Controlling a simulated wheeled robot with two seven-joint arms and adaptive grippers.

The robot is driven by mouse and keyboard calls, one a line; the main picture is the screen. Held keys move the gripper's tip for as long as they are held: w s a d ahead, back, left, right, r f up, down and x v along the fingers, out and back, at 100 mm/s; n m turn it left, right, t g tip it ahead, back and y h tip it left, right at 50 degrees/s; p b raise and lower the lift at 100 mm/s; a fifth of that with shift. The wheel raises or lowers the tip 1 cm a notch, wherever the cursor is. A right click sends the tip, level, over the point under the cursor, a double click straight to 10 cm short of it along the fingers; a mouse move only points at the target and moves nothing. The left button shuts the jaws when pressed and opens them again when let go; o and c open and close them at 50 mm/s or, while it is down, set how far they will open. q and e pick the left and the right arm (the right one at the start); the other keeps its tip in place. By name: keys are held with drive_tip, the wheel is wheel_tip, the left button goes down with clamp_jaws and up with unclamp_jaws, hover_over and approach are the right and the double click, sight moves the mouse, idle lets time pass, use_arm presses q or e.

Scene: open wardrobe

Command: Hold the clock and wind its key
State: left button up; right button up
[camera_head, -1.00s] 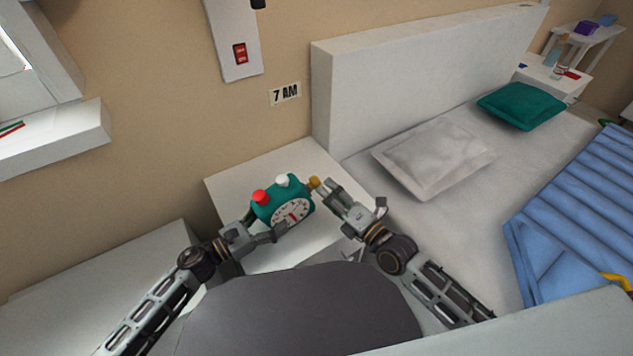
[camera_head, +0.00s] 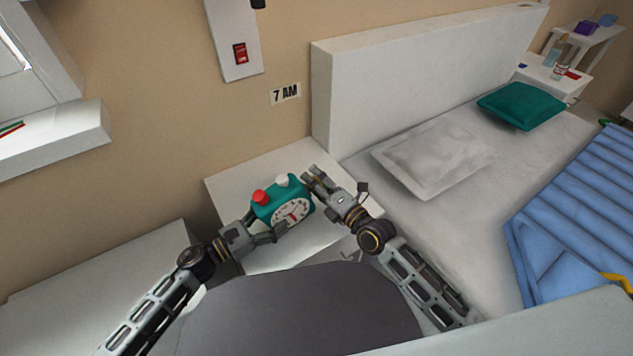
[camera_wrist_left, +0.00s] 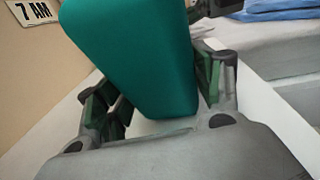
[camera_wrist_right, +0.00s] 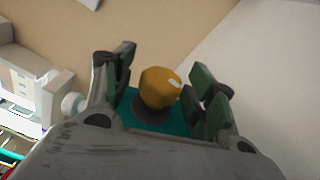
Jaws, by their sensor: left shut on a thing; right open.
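A teal clock (camera_head: 278,203) with a white dial, a red knob and a white knob on top is over the white nightstand. My left gripper (camera_head: 262,228) is shut on the clock's left side. The teal body also fills the space between its fingers in the left wrist view (camera_wrist_left: 135,60). My right gripper (camera_head: 312,178) is at the clock's right side. In the right wrist view, the yellow key (camera_wrist_right: 159,88) sits between its open fingers, apart from both pads. The key is hidden by the fingers in the head view.
The white nightstand (camera_head: 240,180) stands below the clock, beside the bed with a white pillow (camera_head: 430,160) and a teal pillow (camera_head: 521,106). A "7 AM" sign (camera_head: 285,94) and a panel with a red switch (camera_head: 240,54) are on the wall.

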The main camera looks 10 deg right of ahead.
drive_tip(key=c, duration=1)
drive_tip(key=shift+c, duration=0.2)
drive_tip(key=shift+s+a+r+g, duration=0.1)
drive_tip(key=shift+a+r+g, duration=0.05)
drive_tip(key=shift+a+g, duration=0.15)
drive_tip(key=shift+m+g+h, duration=0.4)
drive_tip(key=shift+g+h, duration=0.1)
drive_tip(key=shift+h, duration=0.3)
drive_tip(key=shift+d+f+m+g+h, duration=0.15)
drive_tip(key=shift+m+g+h, duration=0.25)
drive_tip(key=shift+g+h, duration=0.45)
